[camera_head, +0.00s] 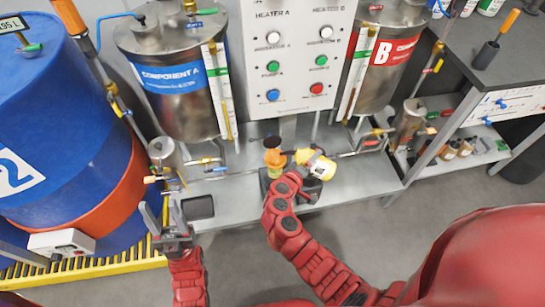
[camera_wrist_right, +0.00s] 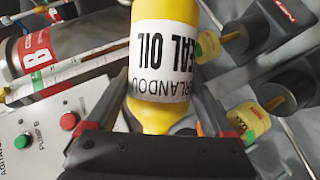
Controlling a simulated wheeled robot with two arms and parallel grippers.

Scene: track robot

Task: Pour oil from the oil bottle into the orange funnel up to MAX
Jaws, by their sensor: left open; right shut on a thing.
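The oil bottle (camera_head: 325,167) is yellow with a white label and lies tilted in my right gripper. The wrist view shows the bottle (camera_wrist_right: 165,48) between both fingers, its label lettering upside down. The orange funnel (camera_head: 274,158) sits on a small yellow-orange body above the metal bench, just left of the bottle. The bottle's left end is close to the funnel; I cannot tell whether oil flows. My right gripper (camera_wrist_right: 165,110) is shut on the bottle. My left gripper (camera_head: 169,222) is open and empty, low at the left.
The metal bench (camera_head: 235,210) runs below the Component A tank (camera_head: 175,105) and the red-labelled B tank (camera_head: 388,75). The heater panel (camera_head: 295,90) stands behind the funnel. A blue drum (camera_head: 60,130) is at the left. Pipes and valves crowd the bench's back edge.

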